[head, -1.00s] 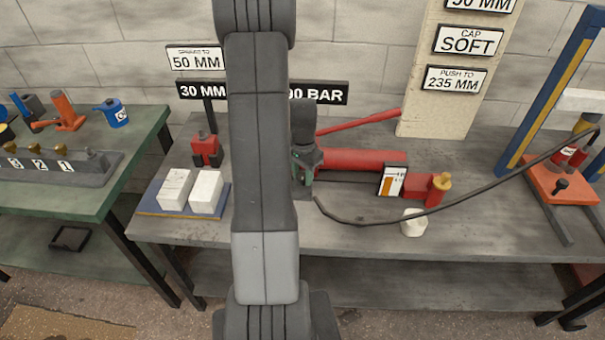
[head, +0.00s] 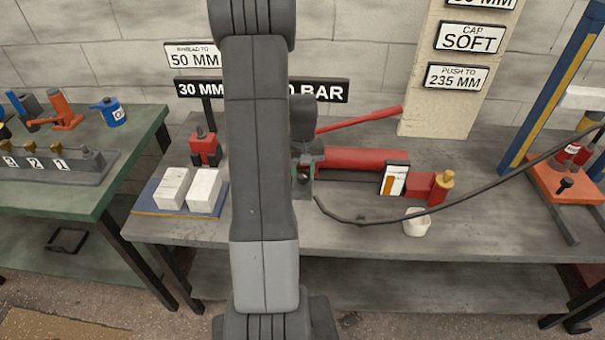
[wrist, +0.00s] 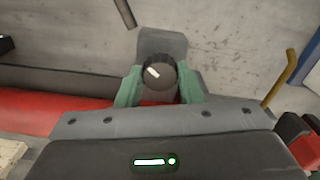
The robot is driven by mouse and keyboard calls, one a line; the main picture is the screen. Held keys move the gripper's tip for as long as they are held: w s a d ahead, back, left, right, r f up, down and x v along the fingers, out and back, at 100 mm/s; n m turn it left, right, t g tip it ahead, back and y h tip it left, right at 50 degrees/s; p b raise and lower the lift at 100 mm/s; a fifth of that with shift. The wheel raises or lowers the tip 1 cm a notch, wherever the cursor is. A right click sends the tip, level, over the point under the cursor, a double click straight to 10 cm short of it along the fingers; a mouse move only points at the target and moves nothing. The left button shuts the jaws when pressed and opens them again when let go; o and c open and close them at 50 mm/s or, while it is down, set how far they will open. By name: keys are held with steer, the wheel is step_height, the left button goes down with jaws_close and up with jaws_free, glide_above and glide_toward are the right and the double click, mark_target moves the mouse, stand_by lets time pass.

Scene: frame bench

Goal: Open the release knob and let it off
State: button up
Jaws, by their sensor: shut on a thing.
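The release knob (wrist: 159,73) is dark and round with a white pointer mark, which points to the upper left in the wrist view. It sits on a grey block (wrist: 163,42) at the end of the red pump body (wrist: 50,112). My gripper (wrist: 160,88) has green fingers, one on each side of the knob, and is shut on it. In the head view my gripper (head: 304,166) is at the left end of the red pump (head: 365,159). My arm hides part of that end, and the knob is hard to make out there.
A red pump lever (head: 360,120) slants up behind the pump. A gauge card (head: 394,180), a black hose (head: 480,193) and a white cup (head: 416,222) are to the right. White blocks (head: 205,191) and a small red jack (head: 204,147) stand left.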

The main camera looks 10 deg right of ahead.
mark_target(302, 175)
steer(key=n, duration=0.5)
steer(key=shift+w+b, duration=0.1)
steer(key=shift+b, duration=0.25)
stand_by(0.4)
steer(key=o, duration=1)
steer(key=shift+c, duration=0.2)
step_height(302, 175, up, 14)
steer(key=shift+p, duration=0.3)
steer(key=shift+f, duration=0.1)
step_height(302, 175, down, 14)
steer(key=shift+r+b, duration=0.1)
steer(key=shift+b, duration=0.2)
